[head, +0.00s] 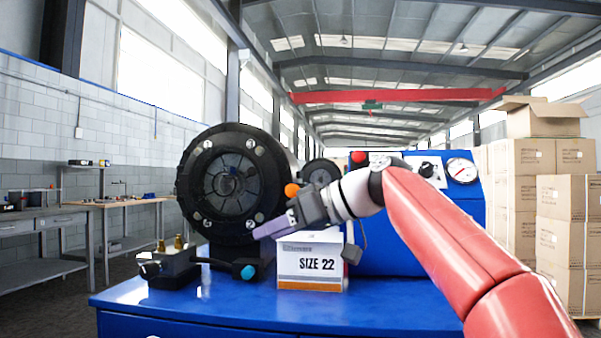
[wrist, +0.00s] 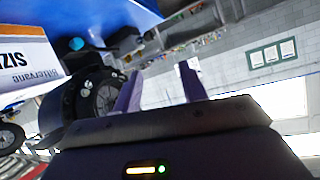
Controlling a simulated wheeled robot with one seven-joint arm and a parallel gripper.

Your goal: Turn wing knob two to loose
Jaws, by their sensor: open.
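A black control knob (head: 427,169) shows on the blue panel, between a red button and a gauge. I cannot read a number by it, so I cannot tell whether it is wing knob two. The black round crimper head (head: 235,185) stands left of centre; it also shows in the wrist view (wrist: 97,97). My gripper (head: 262,232) is in front of the crimper's lower right, above the SIZE 22 box. Its purple fingers are apart and nothing shows between them in the wrist view (wrist: 160,88). My wrist and arm hide part of the blue panel.
The SIZE 22 box (head: 311,279) stands on the blue bench top (head: 200,310). A block with brass fittings (head: 170,264) and a teal knob (head: 248,272) are left of it. An orange ball (head: 291,190) is close to my gripper.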

